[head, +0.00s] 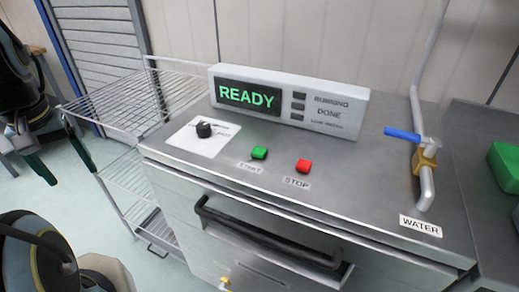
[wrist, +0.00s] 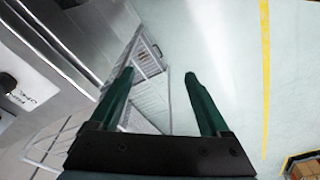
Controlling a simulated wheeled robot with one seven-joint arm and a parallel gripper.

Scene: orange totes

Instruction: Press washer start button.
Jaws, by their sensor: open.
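The washer (head: 370,185) is a steel machine with a flat top in the head view. Its green START button (head: 259,153) sits on the top, left of the red STOP button (head: 304,166). A display (head: 247,96) behind them reads READY in green. The START button is not visible there.
A black knob (head: 204,130) on a white plate stands left of START. A blue-handled water valve (head: 403,135) and pipe rise at the right. A wire rack (head: 125,110) stands left of the washer. A dark bar handle (head: 265,235) crosses the front. The space above the buttons is clear.

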